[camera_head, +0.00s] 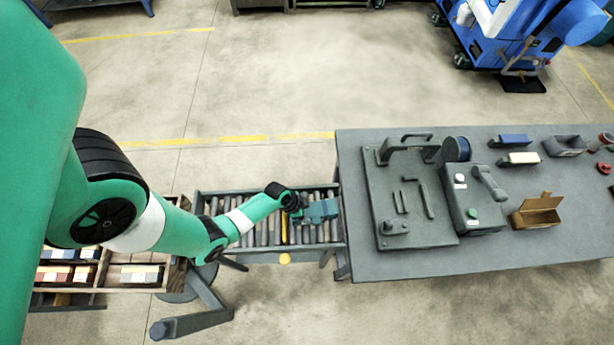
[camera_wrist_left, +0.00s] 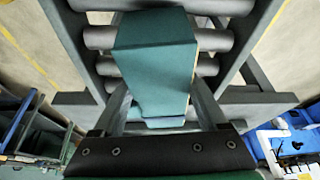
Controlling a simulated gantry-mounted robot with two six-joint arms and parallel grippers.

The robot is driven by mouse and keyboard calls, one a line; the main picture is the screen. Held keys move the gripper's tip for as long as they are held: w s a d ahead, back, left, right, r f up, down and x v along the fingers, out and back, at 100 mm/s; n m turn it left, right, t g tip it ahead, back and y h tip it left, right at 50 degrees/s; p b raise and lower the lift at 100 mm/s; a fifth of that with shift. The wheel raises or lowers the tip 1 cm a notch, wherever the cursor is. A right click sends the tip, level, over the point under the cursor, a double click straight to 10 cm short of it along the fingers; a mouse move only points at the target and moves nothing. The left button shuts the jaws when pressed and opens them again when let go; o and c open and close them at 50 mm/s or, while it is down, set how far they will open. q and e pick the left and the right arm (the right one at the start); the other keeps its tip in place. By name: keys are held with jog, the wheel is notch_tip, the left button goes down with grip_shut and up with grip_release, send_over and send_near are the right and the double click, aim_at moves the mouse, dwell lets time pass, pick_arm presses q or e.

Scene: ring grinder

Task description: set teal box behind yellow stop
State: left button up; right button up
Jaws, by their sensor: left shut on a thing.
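The teal box (camera_head: 322,210) is at the right part of the roller conveyor, to the right of the yellow stop (camera_head: 284,229). The stop is a thin yellow bar across the rollers, partly hidden by my arm. My left gripper (camera_head: 303,209) is shut on the teal box from its left end. In the left wrist view the teal box (camera_wrist_left: 155,62) lies between the two fingers of my gripper (camera_wrist_left: 162,100), over the grey rollers. I cannot tell whether it touches the rollers. My right gripper is not in view.
The conveyor (camera_head: 265,255) ends against a grey workbench (camera_head: 400,265) holding a fixture plate (camera_head: 420,235), a control box (camera_head: 475,215) and an open carton (camera_head: 537,212). A yellow disc (camera_head: 285,259) sits at the conveyor's near edge. A wooden crate (camera_head: 172,275) with boxes stands left.

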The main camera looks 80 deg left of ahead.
pick_arm(q)
jog(key=shift+f+b, duration=0.3)
jog(key=shift+f, duration=0.05)
dwell(0.7)
jog(key=o, duration=1.3)
jog(key=shift+c, duration=0.2)
jog(key=shift+r, duration=0.1)
notch_tip(320, 180, up, 8)
jog(key=p, duration=0.8)
